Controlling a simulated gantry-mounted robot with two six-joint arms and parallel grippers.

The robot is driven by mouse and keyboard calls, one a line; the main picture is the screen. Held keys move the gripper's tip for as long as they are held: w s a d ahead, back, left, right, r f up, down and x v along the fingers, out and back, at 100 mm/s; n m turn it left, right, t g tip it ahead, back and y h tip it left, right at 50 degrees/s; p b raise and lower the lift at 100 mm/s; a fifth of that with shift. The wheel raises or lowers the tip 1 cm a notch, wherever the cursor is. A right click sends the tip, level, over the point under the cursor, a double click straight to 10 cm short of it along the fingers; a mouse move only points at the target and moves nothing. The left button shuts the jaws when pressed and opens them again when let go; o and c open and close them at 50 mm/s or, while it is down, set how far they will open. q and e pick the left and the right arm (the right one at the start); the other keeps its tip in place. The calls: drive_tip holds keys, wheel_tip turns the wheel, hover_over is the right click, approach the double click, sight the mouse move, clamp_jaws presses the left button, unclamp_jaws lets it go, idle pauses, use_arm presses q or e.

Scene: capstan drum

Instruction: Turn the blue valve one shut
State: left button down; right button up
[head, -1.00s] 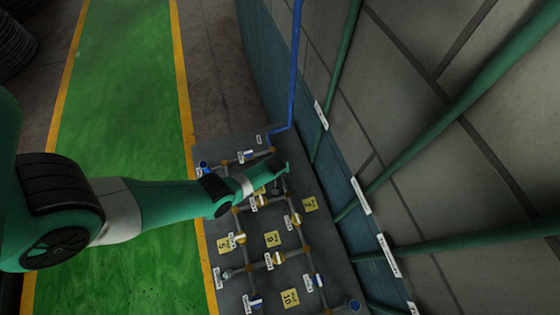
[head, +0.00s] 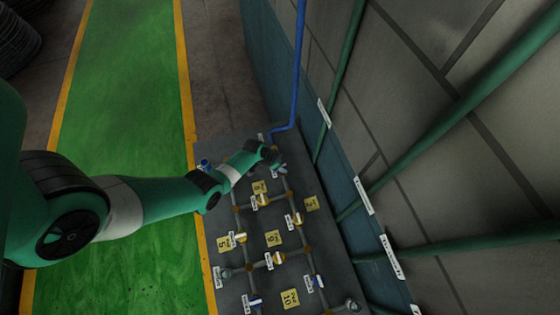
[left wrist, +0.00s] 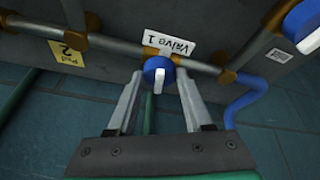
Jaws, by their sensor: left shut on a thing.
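Valve one is a blue round knob (left wrist: 153,65) with a white handle bar, on a grey pipe in the left wrist view. A white label reading "Valve 1" (left wrist: 168,46) sits just behind it. My left gripper (left wrist: 159,82) has one finger on each side of the knob and is shut on it. The white bar points along the fingers, across the pipe. In the head view my left gripper (head: 275,160) is at the far end of the pipe board (head: 225,148) and largely hides this valve. My right gripper is not in view.
The board carries grey pipes with brass joints, several other white-handled valves and yellow pad labels (head: 273,239). Another blue-and-white valve (left wrist: 303,25) is at the right of the wrist view. A blue pipe (head: 297,70) rises beside the wall. Green floor (head: 120,90) lies left.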

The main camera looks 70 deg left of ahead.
use_arm(q)
drive_tip(key=shift+m+h+b, duration=0.35)
drive_tip(key=shift+m+h, duration=0.05)
drive_tip(key=shift+m, duration=0.6)
drive_tip(key=shift+c, duration=1.5)
unclamp_jaws()
